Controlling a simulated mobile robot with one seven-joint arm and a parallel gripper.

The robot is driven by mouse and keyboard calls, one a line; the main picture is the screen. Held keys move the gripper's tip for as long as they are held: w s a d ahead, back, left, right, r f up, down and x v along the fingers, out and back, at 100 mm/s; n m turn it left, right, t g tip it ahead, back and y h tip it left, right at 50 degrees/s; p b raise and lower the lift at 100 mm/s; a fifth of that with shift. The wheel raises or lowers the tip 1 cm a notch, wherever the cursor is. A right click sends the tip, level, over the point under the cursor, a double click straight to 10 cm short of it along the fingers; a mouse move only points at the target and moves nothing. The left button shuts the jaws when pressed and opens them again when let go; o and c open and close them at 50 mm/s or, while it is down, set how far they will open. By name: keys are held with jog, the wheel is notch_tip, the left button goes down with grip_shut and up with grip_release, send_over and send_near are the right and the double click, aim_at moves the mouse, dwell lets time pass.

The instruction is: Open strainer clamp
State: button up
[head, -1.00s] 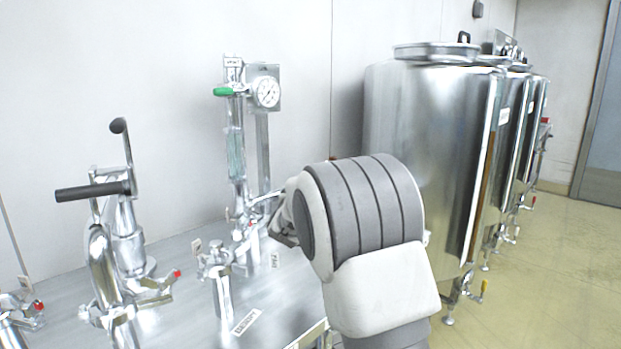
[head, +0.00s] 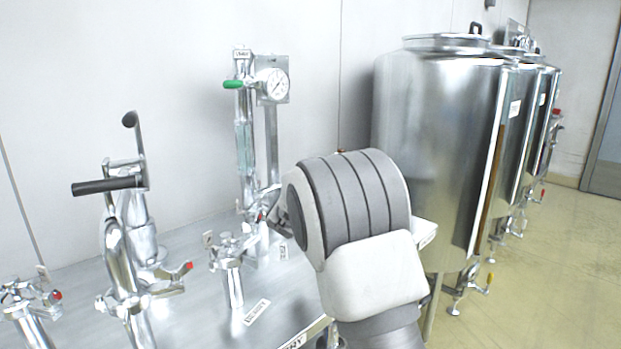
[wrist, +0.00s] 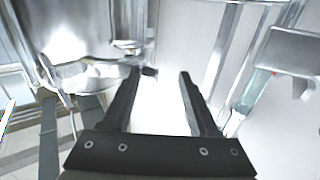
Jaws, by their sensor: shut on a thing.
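The upright glass-and-steel fitting (head: 245,150) stands on the metal bench, with a green handle and a round gauge (head: 277,83). A small red-tipped clamp (head: 262,216) sits low on it. My gripper (head: 275,212) reaches this clamp from the right, mostly hidden behind my own grey-and-white wrist.
A shorter clamped port (head: 231,265) stands on the bench (head: 190,325) left of my arm. A taller pipe with a black handle (head: 108,186) is further left. Large steel tanks (head: 435,150) stand to the right. The floor (head: 545,270) at the right is clear.

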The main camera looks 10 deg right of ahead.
jog(key=shift+w+d+r, duration=0.1)
jog(key=shift+d+r, duration=0.25)
jog(key=shift+d, duration=0.05)
jog(key=p+v, duration=0.2)
jog(key=v, duration=1.6)
jog(key=shift+w+a+f, duration=0.15)
jog(key=shift+a+f, duration=0.15)
jog(key=shift+f, duration=0.05)
jog(key=shift+r, duration=0.1)
